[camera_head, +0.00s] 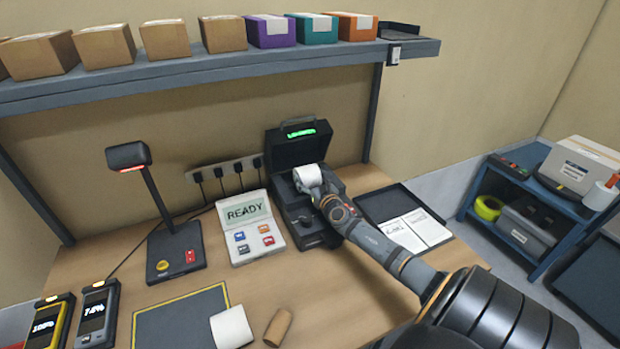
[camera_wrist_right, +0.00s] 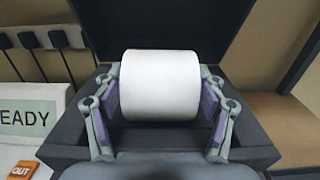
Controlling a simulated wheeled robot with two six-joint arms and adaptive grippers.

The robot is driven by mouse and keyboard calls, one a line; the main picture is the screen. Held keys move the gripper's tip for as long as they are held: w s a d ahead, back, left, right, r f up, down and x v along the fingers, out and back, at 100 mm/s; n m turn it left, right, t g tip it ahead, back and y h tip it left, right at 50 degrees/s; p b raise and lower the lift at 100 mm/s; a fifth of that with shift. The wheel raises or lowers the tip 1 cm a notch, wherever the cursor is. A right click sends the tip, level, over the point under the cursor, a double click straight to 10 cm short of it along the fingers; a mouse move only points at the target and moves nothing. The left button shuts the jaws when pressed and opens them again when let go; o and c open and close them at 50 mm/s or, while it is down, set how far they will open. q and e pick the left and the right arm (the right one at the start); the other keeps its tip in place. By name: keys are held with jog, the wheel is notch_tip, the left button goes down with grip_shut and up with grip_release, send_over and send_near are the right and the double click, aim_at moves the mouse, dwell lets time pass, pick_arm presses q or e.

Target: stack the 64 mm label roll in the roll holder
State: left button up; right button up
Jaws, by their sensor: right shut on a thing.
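My right gripper (camera_wrist_right: 160,105) is shut on a white label roll (camera_wrist_right: 160,82), with one finger pad at each end of it. In the head view the gripper (camera_head: 318,186) holds this roll (camera_head: 307,176) at the open black label printer (camera_head: 290,208). The printer's lid (camera_head: 300,147) is raised behind the roll. The roll lies level over the printer's bay; I cannot tell whether it touches the holder, which the roll and gripper hide. Another white roll (camera_head: 231,327) stands at the front of the table. No size is readable on either roll. My left gripper is not in view.
A brown cardboard core (camera_head: 278,327) lies beside the front roll and a dark mat (camera_head: 178,322). A READY panel (camera_head: 249,226) and a scanner stand (camera_head: 176,251) are left of the printer. A black tray (camera_head: 376,207) with papers is right. A shelf (camera_head: 190,72) with boxes hangs above.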

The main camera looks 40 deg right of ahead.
jog(key=o, duration=1.1)
jog(key=shift+f, duration=0.2)
jog(key=o, duration=0.5)
jog(key=shift+r, duration=0.1)
jog(key=shift+r+p, duration=0.4)
jog(key=shift+p, duration=0.05)
jog(key=v, duration=1.2)
jog(key=shift+p, duration=0.3)
